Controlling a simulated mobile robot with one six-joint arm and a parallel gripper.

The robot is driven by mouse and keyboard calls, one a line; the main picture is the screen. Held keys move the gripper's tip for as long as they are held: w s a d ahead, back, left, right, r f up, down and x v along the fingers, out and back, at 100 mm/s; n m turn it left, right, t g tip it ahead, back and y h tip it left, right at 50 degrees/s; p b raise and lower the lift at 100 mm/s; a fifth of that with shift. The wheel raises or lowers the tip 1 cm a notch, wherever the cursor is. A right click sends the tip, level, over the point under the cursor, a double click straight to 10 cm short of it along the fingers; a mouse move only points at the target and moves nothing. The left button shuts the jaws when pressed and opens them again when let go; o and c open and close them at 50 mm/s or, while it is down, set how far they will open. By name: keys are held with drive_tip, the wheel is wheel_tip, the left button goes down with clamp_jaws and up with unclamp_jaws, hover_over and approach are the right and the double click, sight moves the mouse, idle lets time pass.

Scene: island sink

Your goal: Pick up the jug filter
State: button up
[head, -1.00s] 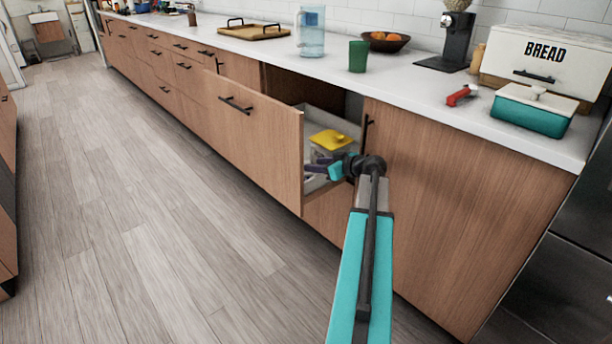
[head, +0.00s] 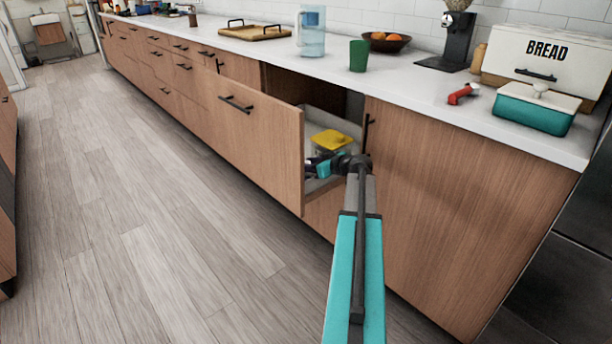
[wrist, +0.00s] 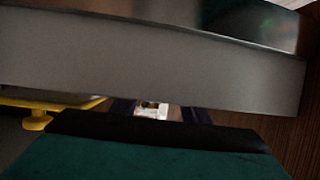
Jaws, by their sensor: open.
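My gripper (head: 316,166) is inside the open drawer, in front of the yellow-lidded container (head: 332,140). In the wrist view my gripper (wrist: 153,106) is open, its dark fingers partly hidden behind its own body. A small whitish object (wrist: 152,111) with a dark mark shows between the fingers; I cannot tell whether it is the jug filter or whether the fingers touch it. In the head view my arm and gripper hide this part of the drawer. A clear jug with a blue top (head: 311,32) stands on the counter.
The open drawer's wooden front (head: 252,135) is left of my gripper. A grey wall (wrist: 150,60) fills much of the wrist view, close to my gripper. The yellow lid (wrist: 40,108) is at its left. The counter (head: 420,88) is above; the floor is clear.

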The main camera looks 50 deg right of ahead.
clamp_jaws()
drive_tip(key=shift+r+p, duration=1.25)
drive_tip(key=shift+r, duration=3.75)
